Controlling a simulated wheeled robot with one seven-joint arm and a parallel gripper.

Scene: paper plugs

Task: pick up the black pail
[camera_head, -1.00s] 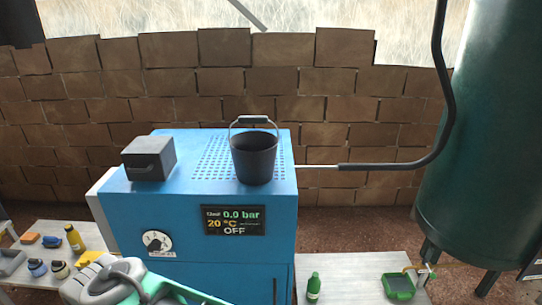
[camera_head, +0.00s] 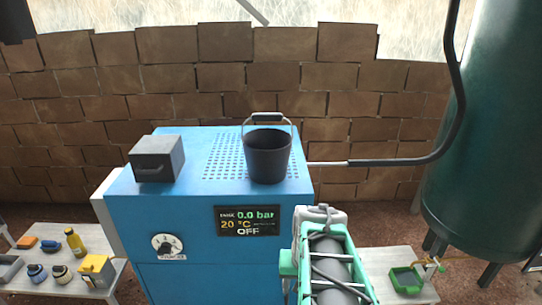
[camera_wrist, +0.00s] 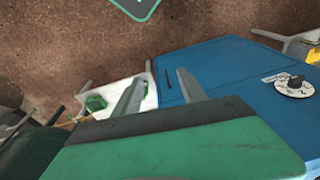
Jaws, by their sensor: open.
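The black pail (camera_head: 267,157) stands upright on top of the blue machine (camera_head: 215,190), near its right side, with its handle raised above the rim. In the head view my green and grey arm rises in front of the machine's lower right part, below the pail. In the wrist view my gripper (camera_wrist: 160,88) is open, with its two grey fingers apart and nothing between them. The fingers are over the floor, a white table and the blue machine's side. The pail is not in the wrist view.
A dark grey box (camera_head: 157,158) stands left of the pail on the machine. A pipe (camera_head: 400,160) runs right from behind the machine toward the large green tank (camera_head: 485,130). A left table holds a yellow bottle (camera_head: 75,242) and other items. A green bin (camera_head: 406,280) sits on the right table.

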